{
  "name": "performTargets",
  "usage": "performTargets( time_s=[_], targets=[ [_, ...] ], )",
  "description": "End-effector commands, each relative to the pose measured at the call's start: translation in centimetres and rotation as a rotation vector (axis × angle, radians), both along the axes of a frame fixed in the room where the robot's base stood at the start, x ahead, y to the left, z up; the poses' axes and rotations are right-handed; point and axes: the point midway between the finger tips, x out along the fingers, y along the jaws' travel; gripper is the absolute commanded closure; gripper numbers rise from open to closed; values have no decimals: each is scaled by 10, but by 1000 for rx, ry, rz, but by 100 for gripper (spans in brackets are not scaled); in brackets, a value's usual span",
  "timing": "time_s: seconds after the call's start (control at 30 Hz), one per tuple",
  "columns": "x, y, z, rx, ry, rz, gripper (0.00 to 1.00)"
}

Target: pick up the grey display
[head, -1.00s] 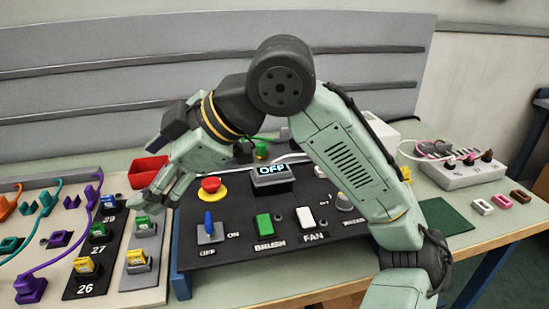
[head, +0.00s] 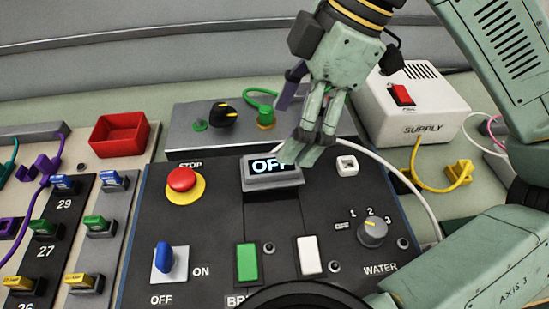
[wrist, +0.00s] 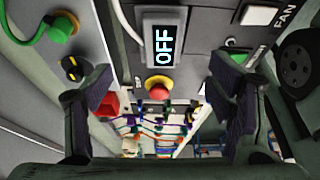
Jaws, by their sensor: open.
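The grey display (head: 273,183) sits on the black control panel (head: 213,213) and shows OFF on a dark screen. In the wrist view the display (wrist: 163,43) appears at the top, beyond the fingertips and between them from side to side. My gripper (head: 314,148) is pointed down at the panel, just above the display's right end in the head view, and its fingers cover part of the screen's right side. In the wrist view my gripper (wrist: 165,85) is open with nothing between its fingers. The gap between fingertips and display is hard to judge.
A red stop button (head: 182,179), blue switch (head: 163,256), green switch (head: 247,263), white switch (head: 309,256) and water knob (head: 372,232) surround the display. A white supply box (head: 425,108) and cable stand right. A red bin (head: 119,134) is at left.

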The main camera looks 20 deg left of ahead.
Motion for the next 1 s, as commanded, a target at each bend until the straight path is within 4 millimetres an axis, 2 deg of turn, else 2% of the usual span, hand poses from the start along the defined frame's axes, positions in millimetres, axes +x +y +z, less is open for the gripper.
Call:
performTargets(
  time_s=[0.1,0.37,0.6,0.73,0.93,1.0],
  targets=[
    [-3,6,-18,-2,0,-1,25],
    [-7,12,-38,0,0,-1,25],
    [-12,21,-72,-1,-1,-1,25],
    [-13,24,-79,1,-1,1,25],
    [-13,25,-80,3,-2,1,25],
    [-13,25,-80,3,-1,0,29]
  ],
)
